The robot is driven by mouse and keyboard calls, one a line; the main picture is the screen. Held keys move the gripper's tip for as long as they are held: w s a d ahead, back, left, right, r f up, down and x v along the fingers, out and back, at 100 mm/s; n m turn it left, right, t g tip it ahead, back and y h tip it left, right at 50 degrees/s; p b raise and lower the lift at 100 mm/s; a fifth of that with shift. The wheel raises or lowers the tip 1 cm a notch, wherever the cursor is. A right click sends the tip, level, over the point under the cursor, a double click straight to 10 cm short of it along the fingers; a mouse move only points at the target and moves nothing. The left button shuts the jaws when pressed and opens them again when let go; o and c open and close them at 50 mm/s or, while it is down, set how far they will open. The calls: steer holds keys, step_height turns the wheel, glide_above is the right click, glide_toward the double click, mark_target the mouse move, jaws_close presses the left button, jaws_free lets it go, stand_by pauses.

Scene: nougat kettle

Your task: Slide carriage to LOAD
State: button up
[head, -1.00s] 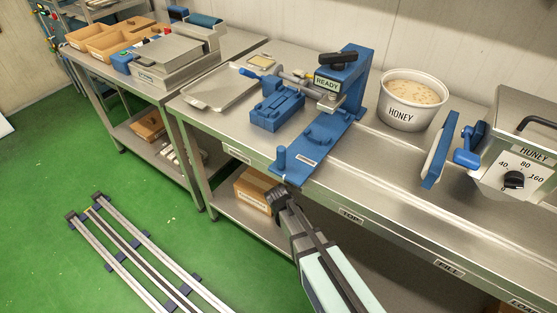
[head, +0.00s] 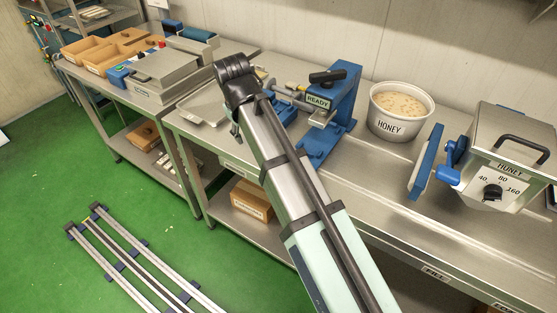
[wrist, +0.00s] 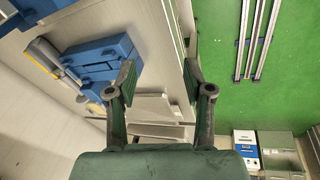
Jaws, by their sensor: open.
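The blue carriage plate (head: 318,148) lies under the blue press on the steel bench, at the left part of the track. My arm hides its front end and upright peg in the head view. The FILL label (head: 436,273) is on the bench front to the right; the LOAD label (head: 508,308) is cut off at the bottom edge. My gripper (head: 237,130) hangs near the bench's left front, left of the carriage. In the wrist view my gripper (wrist: 160,80) has its fingers apart with nothing between them. It is not touching the carriage as far as I can see.
The press (head: 340,95) reads READY. A honey tub (head: 398,112) and a honey hopper (head: 510,150) with dial stand to the right.

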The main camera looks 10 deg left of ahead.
steer(key=s+d+r+g+p, duration=0.2)
steer(key=s+d+r+g, duration=0.15)
steer(key=d+r, duration=0.45)
steer(key=shift+n, duration=0.4)
steer(key=f+p, duration=0.1)
steer(key=f, duration=0.5)
steer(key=f+p, duration=0.1)
steer(key=f, duration=0.5)
steer(key=d+f+p, duration=0.1)
steer(key=f, duration=0.5)
steer(key=shift+s+f, duration=0.15)
steer(key=shift+s, duration=0.25)
jaws_close()
